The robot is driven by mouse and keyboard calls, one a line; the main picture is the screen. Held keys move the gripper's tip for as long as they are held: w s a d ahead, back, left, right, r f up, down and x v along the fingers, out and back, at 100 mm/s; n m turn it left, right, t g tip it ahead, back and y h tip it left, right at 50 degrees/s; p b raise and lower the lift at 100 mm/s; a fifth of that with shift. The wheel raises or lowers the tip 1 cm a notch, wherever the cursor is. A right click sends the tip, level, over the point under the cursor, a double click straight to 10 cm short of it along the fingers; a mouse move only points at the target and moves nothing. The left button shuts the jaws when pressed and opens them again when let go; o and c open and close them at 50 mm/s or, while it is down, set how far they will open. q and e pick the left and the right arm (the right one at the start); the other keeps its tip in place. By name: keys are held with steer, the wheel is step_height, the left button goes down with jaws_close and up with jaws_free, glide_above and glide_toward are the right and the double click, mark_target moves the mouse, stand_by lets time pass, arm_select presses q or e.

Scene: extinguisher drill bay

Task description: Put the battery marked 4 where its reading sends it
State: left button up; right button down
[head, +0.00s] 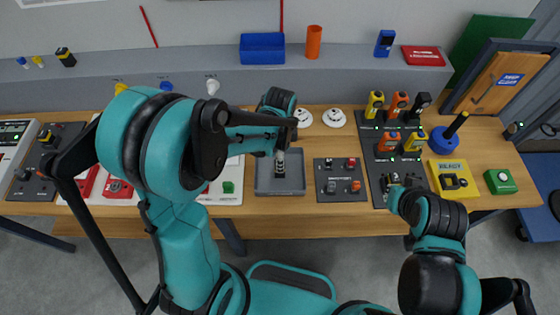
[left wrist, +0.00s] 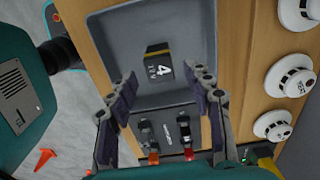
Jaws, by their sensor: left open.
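The battery marked 4 (left wrist: 159,63) is a dark block with a yellow band and a white 4. It rests in a grey tray (left wrist: 112,50) in the left wrist view. The tray (head: 262,187) also shows on the bench in the head view, where my left gripper (head: 280,160) hangs over it and hides most of the battery. My left gripper is open, its fingers apart with the battery between and beyond them in the wrist view. My right gripper (head: 393,183) is low at the dark charging panel (head: 381,200); its fingers are too small and hidden to judge.
A dark panel (head: 323,190) with small red and black parts lies right of the tray. A yellow box (head: 455,180) and green box (head: 500,181) sit farther right. White round detectors (head: 334,118) and a blue bin (head: 262,48) are behind.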

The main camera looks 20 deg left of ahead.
arm_select(q)
step_height(320, 180, up, 8)
steer(key=f+p, duration=0.1)
steer(key=p, duration=0.1)
steer(key=s+a+r+n+t, duration=0.4)
steer(key=s+r+n+t, duration=0.3)
steer(key=n, duration=0.7)
steer(key=s+r, duration=0.2)
steer(key=s, duration=0.1)
steer(key=shift+s+a+n, duration=0.15)
steer(key=shift+a+n, duration=0.2)
steer(key=shift+n, duration=0.05)
steer(key=shift+f+b, duration=0.1)
steer(key=shift+b, duration=0.25)
step_height(320, 180, down, 11)
steer(key=b, duration=1)
steer(key=shift+b, duration=0.4)
